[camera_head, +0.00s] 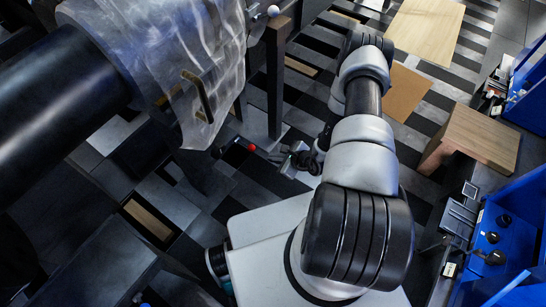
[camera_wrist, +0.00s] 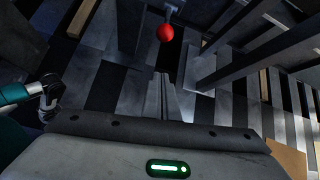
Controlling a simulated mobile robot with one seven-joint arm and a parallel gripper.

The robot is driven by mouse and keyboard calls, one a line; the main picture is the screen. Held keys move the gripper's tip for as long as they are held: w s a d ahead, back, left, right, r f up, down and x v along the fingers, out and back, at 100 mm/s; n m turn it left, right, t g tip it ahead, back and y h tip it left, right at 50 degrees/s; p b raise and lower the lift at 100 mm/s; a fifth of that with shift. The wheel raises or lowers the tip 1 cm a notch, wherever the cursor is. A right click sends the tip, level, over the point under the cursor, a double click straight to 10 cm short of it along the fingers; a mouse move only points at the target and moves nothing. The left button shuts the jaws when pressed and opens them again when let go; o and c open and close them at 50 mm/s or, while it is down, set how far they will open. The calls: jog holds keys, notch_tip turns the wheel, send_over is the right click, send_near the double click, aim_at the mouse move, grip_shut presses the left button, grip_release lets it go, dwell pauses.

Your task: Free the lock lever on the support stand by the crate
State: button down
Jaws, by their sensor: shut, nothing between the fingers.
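The lock lever's red ball knob (camera_head: 251,147) shows low beside the support stand (camera_head: 275,80), which has a dark upright post and a pale foot. In the wrist view the red knob (camera_wrist: 166,33) is at the top centre, on a short grey stem. My gripper (camera_head: 291,166) is just right of the knob and apart from it in the head view. In the wrist view my gripper's fingers (camera_wrist: 160,92) are together and empty, pointing toward the knob with a gap between. Most of the lever's arm and its pivot are hidden or too small to tell.
A large dark shaft with a plastic-wrapped housing (camera_head: 165,50) hangs at upper left, close to the stand. A wooden crate (camera_head: 470,138) stands at right, near blue bins (camera_head: 512,225) with parts. Dark posts (camera_wrist: 255,40) rise right of the knob in the wrist view.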

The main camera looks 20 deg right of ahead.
aim_at(245, 145)
jog(key=b+x, duration=0.2)
jog(key=x, duration=0.6)
jog(key=shift+w+a+r+p, duration=0.1)
jog(key=shift+a+r+p, duration=0.15)
jog(key=shift+r, duration=0.45)
jog(key=shift+w+a+r+p, duration=0.1)
jog(key=shift+a+r, duration=0.15)
jog(key=shift+r, duration=0.45)
jog(key=shift+a+r+p, duration=0.2)
jog(key=shift+a+r, duration=0.05)
jog(key=shift+r, duration=0.45)
jog(key=shift+d+r, duration=0.1)
jog(key=shift+r, duration=0.1)
jog(key=shift+r+g, duration=0.1)
jog(key=shift+g, duration=0.2)
